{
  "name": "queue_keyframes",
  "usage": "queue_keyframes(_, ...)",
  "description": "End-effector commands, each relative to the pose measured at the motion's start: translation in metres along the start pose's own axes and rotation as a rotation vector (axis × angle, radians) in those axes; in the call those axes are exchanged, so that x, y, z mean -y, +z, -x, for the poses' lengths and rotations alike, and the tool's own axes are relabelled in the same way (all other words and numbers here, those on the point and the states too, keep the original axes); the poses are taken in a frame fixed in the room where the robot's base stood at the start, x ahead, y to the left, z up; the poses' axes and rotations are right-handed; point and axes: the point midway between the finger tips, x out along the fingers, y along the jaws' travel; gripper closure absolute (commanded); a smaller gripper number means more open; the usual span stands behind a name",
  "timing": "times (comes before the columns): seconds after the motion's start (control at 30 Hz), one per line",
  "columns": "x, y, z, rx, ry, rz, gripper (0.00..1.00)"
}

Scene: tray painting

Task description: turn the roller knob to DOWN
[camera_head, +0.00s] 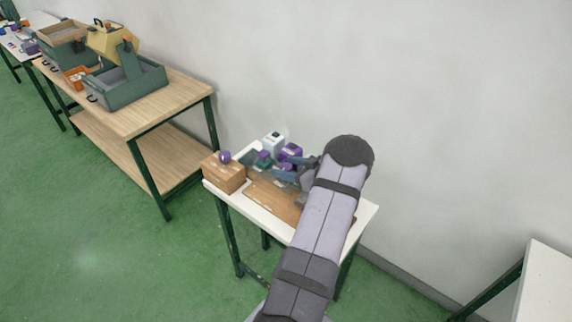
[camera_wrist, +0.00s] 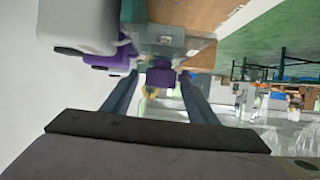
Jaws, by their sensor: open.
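A purple block-like part (camera_wrist: 160,77), which may be the roller knob, shows between the fingertips of my gripper (camera_wrist: 160,84) in the wrist view. The fingers stand apart on either side of it; I cannot tell whether they touch it. Its markings and turned position cannot be read. In the head view my gripper (camera_head: 293,174) is over the small white table, in front of a purple part (camera_head: 285,167). My arm hides much of the right side of that table.
A wooden box (camera_head: 224,175) with a purple knob (camera_head: 225,156) on top stands at the table's left. A white-grey container (camera_head: 273,144) and a purple container (camera_head: 291,151) stand behind. A brown board (camera_head: 272,199) lies in front. The wall is close behind.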

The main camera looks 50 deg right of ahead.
Motion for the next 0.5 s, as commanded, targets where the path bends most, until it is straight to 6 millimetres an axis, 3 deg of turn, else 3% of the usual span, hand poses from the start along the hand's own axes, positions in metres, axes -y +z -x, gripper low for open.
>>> queue_keyframes(0.33,0.0001,0.0006,-0.0041,0.000,0.000,-0.001,0.47)
queue_keyframes(0.5,0.0001,0.0005,-0.0040,0.000,0.000,0.000,0.85)
